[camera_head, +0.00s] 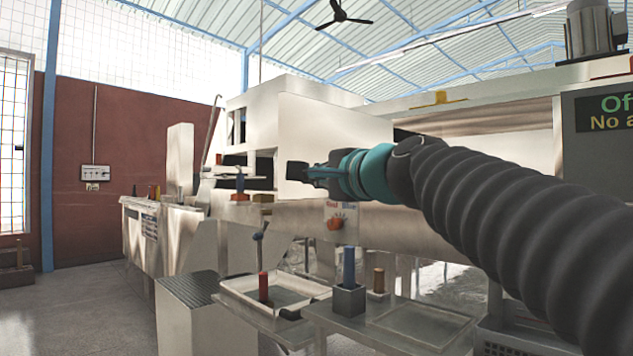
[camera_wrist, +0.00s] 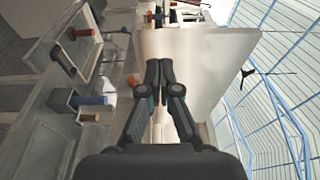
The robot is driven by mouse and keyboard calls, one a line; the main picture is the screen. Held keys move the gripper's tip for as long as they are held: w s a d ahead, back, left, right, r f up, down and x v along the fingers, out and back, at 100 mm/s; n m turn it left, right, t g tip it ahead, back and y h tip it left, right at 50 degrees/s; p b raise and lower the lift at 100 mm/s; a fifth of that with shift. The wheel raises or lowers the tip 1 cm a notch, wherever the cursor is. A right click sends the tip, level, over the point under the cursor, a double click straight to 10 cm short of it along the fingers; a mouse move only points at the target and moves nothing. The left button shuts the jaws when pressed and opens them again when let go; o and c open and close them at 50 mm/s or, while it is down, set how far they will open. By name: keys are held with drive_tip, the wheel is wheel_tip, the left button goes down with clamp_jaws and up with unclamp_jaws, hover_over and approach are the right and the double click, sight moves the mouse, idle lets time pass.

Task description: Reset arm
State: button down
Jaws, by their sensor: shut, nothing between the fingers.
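My gripper (camera_head: 313,173) is at the end of my arm, which reaches in from the right in the head view. It is held in the air in front of the large pale machine housing (camera_head: 322,135), above the side table. In the wrist view my gripper (camera_wrist: 158,68) has its two fingers together at the tips, with nothing between them. I cannot tell how far the fingertips are from the housing behind them.
Below stand a blue cylinder (camera_head: 349,265) in a grey square holder (camera_head: 348,300), a brown cylinder (camera_head: 379,281) and a tray (camera_head: 237,283) with a red cylinder (camera_head: 263,287). A red knob (camera_head: 335,224) is on the machine front. Floor at the left is clear.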

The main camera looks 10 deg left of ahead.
drive_tip(key=shift+s+d, duration=0.2)
drive_tip(key=shift+s, duration=0.55)
drive_tip(key=shift+s+d, duration=0.2)
drive_tip(key=shift+s, duration=0.55)
drive_tip(key=s+d+f+n+g+h, duration=0.1)
drive_tip(key=d+f+n+g+h, duration=0.15)
drive_tip(key=f, duration=0.65)
drive_tip(key=s+d+f+n+g+h, duration=0.1)
drive_tip(key=s+d+f+n+h, duration=0.15)
drive_tip(key=f, duration=0.65)
drive_tip(key=s+d+f+n+g+h, duration=0.15)
drive_tip(key=f+n, duration=0.25)
drive_tip(key=f, duration=0.4)
drive_tip(key=s+d+f+g+h, duration=0.1)
drive_tip(key=s+d+f+h, duration=0.2)
drive_tip(key=s+d+f, duration=0.4)
drive_tip(key=s+d+f+g+h, duration=0.1)
drive_tip(key=s+d+f+h, duration=0.2)
drive_tip(key=s+d+f, duration=0.5)
drive_tip(key=d+f, duration=0.5)
drive_tip(key=d, duration=0.2)
drive_tip(key=shift+s+d+f, duration=0.15)
drive_tip(key=shift+s+d, duration=0.05)
drive_tip(key=shift+s, duration=0.1)
